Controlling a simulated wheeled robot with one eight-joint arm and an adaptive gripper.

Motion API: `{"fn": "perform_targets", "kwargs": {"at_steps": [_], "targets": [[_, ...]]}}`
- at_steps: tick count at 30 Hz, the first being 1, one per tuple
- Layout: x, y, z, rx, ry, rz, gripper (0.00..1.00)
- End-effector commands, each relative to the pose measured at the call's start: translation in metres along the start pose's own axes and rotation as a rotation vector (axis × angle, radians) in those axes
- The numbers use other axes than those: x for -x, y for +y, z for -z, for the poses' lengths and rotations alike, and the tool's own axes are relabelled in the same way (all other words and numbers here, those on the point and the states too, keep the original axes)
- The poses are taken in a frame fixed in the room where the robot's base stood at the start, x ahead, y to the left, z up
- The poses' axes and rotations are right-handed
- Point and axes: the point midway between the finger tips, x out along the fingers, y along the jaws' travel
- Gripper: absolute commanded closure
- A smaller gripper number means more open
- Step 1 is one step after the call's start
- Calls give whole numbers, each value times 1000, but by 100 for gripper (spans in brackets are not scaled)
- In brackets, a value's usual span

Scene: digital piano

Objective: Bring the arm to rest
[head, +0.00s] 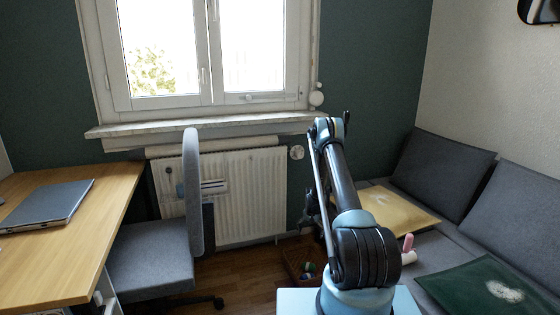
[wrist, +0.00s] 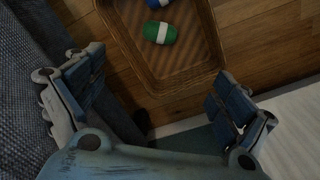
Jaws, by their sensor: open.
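My arm (head: 345,185) rises in front of the sofa and bends over at the top; it hides most of my gripper in the head view. In the wrist view my gripper (wrist: 160,98) is open, its two blue-padded fingers wide apart with nothing between them. It hangs above and to one side of a wicker basket on the floor. The basket (wrist: 213,65) holds a green bundle with a white band (wrist: 160,33) and a blue one (wrist: 157,3), cut by the picture's edge. The basket also shows in the head view (head: 291,256), partly hidden by my arm.
A grey sofa with a yellow cushion (head: 392,207) and a green cushion (head: 480,287) is at the right. A pink and white object (head: 407,248) lies on it. A radiator (head: 250,190) is behind. A grey chair (head: 150,255) and a desk (head: 85,225) with a laptop (head: 45,205) are left.

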Motion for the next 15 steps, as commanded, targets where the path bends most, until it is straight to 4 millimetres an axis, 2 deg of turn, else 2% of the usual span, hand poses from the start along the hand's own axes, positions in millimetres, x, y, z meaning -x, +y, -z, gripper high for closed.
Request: {"fn": "perform_targets", "kwargs": {"at_steps": [4,15], "targets": [[9,0,0,0,0,0,6],[14,0,0,1,0,0,6]]}}
